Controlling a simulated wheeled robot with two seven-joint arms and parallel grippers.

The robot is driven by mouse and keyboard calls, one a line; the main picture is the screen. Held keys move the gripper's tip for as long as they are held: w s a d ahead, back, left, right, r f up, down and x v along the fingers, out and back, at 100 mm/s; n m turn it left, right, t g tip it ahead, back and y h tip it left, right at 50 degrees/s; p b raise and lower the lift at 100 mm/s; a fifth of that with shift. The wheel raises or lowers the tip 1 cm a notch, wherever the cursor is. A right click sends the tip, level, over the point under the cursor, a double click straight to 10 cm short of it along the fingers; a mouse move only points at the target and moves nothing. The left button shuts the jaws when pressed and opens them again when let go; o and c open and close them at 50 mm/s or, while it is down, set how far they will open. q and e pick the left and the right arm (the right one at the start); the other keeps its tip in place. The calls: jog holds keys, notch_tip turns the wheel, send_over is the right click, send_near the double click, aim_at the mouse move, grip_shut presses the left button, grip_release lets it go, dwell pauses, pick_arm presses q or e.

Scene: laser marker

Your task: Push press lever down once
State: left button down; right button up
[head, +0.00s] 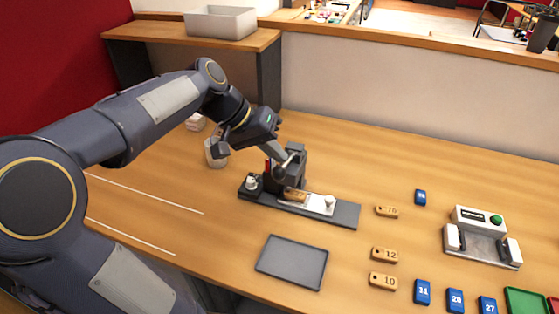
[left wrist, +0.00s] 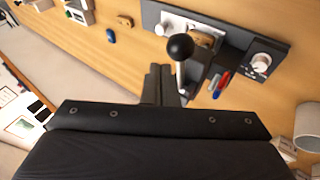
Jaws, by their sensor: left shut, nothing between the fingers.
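The press (head: 296,158) stands on a long dark base (head: 343,213) on the table. Its lever has a black ball knob (left wrist: 180,47) on a silver shaft (left wrist: 181,78); the knob also shows in the head view (head: 280,173). My left gripper (head: 287,158) is shut and empty, with its fingers at the upper part of the press. In the left wrist view the fingertips (left wrist: 159,68) are just left of the lever shaft; I cannot tell whether they touch it. A wooden tag (head: 296,195) lies on the base under the press. My right gripper is not in view.
A grey tray (head: 292,262) lies in front of the base. Wooden tags (head: 384,255) and blue tags (head: 422,292) lie to the right. A device with a green button (head: 482,236) stands at far right.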

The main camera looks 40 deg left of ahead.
pick_arm(q)
jog(key=shift+w+r, duration=0.1)
jog(key=shift+r, duration=0.25)
jog(key=r+p, duration=0.2)
jog(key=w+r+p, duration=0.1)
jog(key=r+p, duration=0.1)
jog(key=r, duration=0.1)
jog(key=shift+a+p, duration=0.15)
jog(key=shift+p, duration=0.15)
jog(key=shift+f, duration=0.1)
dwell(0.7)
jog(key=s+d+f+m, duration=0.1)
jog(key=s+d+f, duration=0.4)
jog(key=s, duration=0.3)
jog(key=s+d+f+y, duration=0.1)
jog(key=s+d+f, duration=0.4)
jog(key=s, duration=0.4)
jog(key=shift+d+f+m+y, duration=0.3)
jog(key=shift+d+f+m, duration=0.1)
jog(key=shift+d, duration=0.25)
